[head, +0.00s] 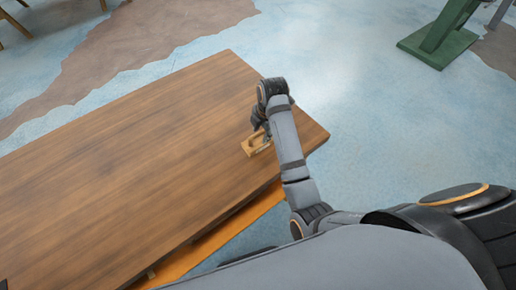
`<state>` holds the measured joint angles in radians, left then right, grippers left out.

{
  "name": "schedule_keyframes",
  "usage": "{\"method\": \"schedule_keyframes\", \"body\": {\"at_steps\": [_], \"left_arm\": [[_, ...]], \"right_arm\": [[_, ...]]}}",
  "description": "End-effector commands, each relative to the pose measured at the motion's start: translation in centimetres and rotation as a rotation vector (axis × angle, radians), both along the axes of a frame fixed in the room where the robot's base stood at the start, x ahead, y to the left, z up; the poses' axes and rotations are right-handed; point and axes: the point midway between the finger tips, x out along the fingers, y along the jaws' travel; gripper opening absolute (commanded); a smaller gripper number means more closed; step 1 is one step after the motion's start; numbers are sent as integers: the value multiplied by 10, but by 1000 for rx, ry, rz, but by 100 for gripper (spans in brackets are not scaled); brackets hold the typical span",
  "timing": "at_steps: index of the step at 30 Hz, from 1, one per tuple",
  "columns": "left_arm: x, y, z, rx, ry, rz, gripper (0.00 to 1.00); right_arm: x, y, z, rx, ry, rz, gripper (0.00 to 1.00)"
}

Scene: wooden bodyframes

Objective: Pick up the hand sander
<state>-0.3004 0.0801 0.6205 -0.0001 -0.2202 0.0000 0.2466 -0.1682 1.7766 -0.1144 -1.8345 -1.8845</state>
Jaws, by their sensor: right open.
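The hand sander (247,149) is a small, light wooden piece lying on the brown wooden table near its right end. My right gripper (260,131) is directly above and around the sander, pointing down, with its arm reaching in from the lower right. The gripper is open; its fingers are small and dark here, and I cannot tell whether they touch the sander. My gripper and wrist hide part of the sander. My left gripper is not in view.
The wooden table (110,170) is otherwise bare, with free room left of the sander. Its right corner lies close to my right forearm. A green stand (437,45) is on the blue and brown floor at the upper right. Wooden legs show at the upper left.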

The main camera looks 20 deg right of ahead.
Motion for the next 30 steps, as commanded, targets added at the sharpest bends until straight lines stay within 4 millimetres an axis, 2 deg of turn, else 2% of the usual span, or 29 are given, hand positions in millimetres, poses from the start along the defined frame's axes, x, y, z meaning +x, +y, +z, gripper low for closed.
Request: {"method": "schedule_keyframes", "body": {"at_steps": [1, 10, 19, 30], "left_arm": [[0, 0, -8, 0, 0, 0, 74], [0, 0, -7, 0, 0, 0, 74], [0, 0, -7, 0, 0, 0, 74], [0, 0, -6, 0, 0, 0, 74]], "right_arm": [[1, 0, -6, 1, -2, 0, 40], [1, 0, -3, 0, -1, 0, 40], [1, 0, -4, 0, 0, 0, 0], [1, 0, -3, 0, -1, 0, 0]]}}
